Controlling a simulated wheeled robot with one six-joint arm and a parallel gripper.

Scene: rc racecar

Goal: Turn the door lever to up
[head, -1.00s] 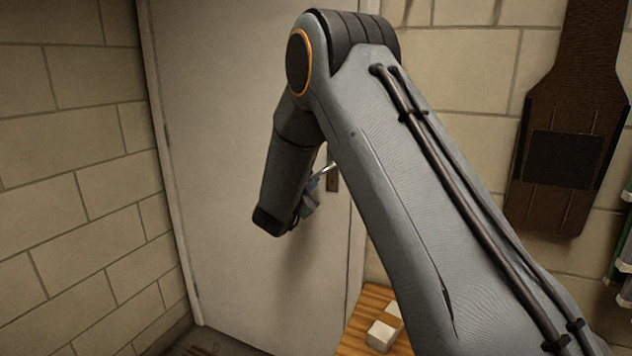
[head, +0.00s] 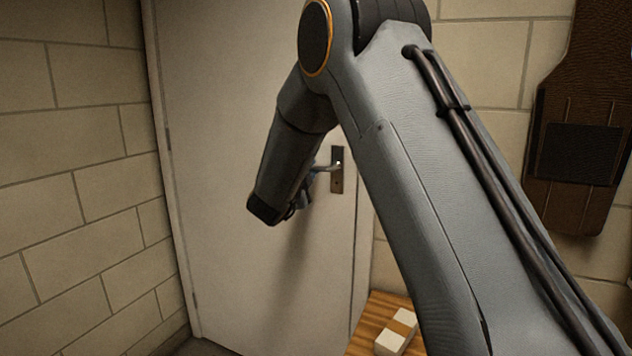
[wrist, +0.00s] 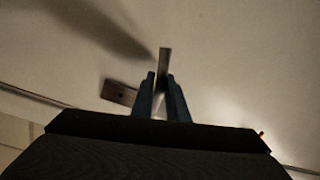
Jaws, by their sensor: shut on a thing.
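The door lever (head: 326,167) is a pale metal bar on a dark upright plate (head: 337,183) near the right edge of the light door (head: 215,120). In the head view the bar runs left from the plate, close to level with its free end a little lower. My gripper (head: 309,186) is at the free end, partly hidden by my own wrist. In the wrist view my gripper's blue fingers (wrist: 162,82) are shut on the lever (wrist: 164,60), whose end sticks out past the tips. Part of the plate (wrist: 119,93) shows to their left.
A wooden surface (head: 375,306) with white blocks (head: 397,332) stands low at the right of the door. A brown board (head: 575,150) hangs on the block wall at the right. Another block wall (head: 75,170) closes the left side. My arm covers much of the middle.

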